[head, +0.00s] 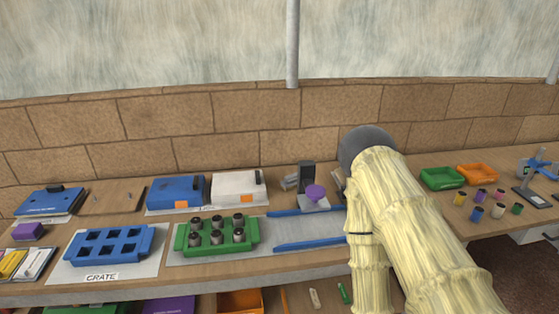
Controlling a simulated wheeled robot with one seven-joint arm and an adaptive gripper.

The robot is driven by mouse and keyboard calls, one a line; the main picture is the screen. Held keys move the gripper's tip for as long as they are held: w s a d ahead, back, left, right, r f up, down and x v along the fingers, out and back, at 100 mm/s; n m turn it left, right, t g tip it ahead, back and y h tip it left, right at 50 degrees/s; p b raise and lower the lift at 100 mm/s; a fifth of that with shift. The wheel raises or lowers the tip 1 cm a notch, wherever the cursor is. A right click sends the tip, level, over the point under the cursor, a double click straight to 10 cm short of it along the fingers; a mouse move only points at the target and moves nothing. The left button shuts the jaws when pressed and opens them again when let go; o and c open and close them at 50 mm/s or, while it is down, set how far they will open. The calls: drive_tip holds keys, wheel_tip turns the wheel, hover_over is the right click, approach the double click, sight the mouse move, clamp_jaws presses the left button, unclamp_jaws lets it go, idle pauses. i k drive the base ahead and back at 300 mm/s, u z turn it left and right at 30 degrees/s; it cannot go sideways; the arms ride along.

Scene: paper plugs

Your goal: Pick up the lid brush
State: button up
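I cannot make out a lid brush for certain in the head view. A purple cup-shaped piece (315,192) sits at a small grey stand with a dark upright (305,176), just left of my arm; I cannot tell if it is the brush. Small grey pieces (289,183) lie left of the stand. My pale yellow arm rises from the lower right across the bench and hides part of it. My gripper is not visible.
On the long wooden bench (110,294) are a blue crate with square holes (124,244), a green rack (184,237) of grey cylinders, blue and white boxes (178,189) (236,187) and blue rails (310,242). Green and orange trays (440,178) (477,173) and small coloured plugs stand right. A wall runs behind.

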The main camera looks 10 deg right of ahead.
sight(290, 183)
drive_tip(key=k, duration=0.55)
drive_tip(key=u, duration=0.5)
drive_tip(key=i, duration=1.15)
drive_tip(key=z, duration=0.65)
